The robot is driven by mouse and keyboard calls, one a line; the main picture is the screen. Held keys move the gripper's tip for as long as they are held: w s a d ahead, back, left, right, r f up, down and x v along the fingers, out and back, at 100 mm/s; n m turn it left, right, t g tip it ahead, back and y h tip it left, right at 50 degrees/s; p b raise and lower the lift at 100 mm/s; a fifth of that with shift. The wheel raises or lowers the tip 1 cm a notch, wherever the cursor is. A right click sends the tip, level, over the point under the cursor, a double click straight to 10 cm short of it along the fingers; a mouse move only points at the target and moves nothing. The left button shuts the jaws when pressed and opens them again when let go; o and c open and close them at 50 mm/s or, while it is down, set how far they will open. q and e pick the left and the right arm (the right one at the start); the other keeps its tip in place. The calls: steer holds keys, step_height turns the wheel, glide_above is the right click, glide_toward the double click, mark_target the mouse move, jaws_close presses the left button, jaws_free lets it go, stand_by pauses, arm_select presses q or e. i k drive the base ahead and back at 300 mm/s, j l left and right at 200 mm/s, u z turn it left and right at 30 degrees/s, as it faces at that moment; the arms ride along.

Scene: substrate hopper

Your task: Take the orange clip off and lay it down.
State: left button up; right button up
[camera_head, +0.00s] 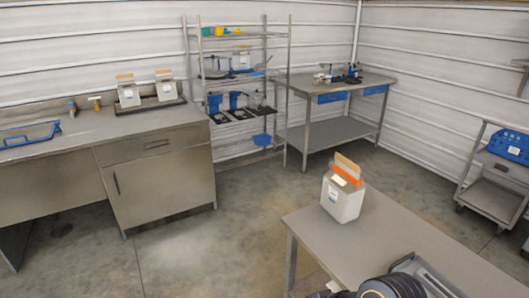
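The orange clip (345,175) sits across the upper part of a pale, box-shaped bag (342,203), below a tan top flap (347,161). The bag stands upright on the near metal table (407,233), close to its far left corner. A pale yellow patch shows just in front of the clip. No gripper shows clearly in the head view. A dark rounded part at the bottom edge looks like a piece of my arm, without visible fingers.
A metal tray (425,272) lies at the table's near end. The tabletop right of the bag is clear. Two similar bags (128,94) stand on the left counter (60,141). A shelf rack (238,110), a back workbench (337,83) and a cart (495,190) stand along the walls.

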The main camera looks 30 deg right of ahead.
mark_target(332, 164)
steer(key=i, duration=0.85)
steer(key=i+j+z, duration=0.1)
steer(key=i, duration=0.7)
steer(key=i+z, duration=0.7)
steer(key=i+j+z, duration=0.15)
steer(key=z, duration=0.2)
steer(key=i+l+z, duration=0.1)
steer(key=i+z, duration=0.15)
steer(key=z, duration=0.25)
steer(key=i+z, duration=0.25)
steer(key=z, duration=0.2)
steer(key=i+j+z, duration=0.15)
steer(key=z, duration=0.35)
steer(key=i+j+z, duration=0.25)
steer(key=z, duration=0.2)
steer(key=i, duration=0.05)
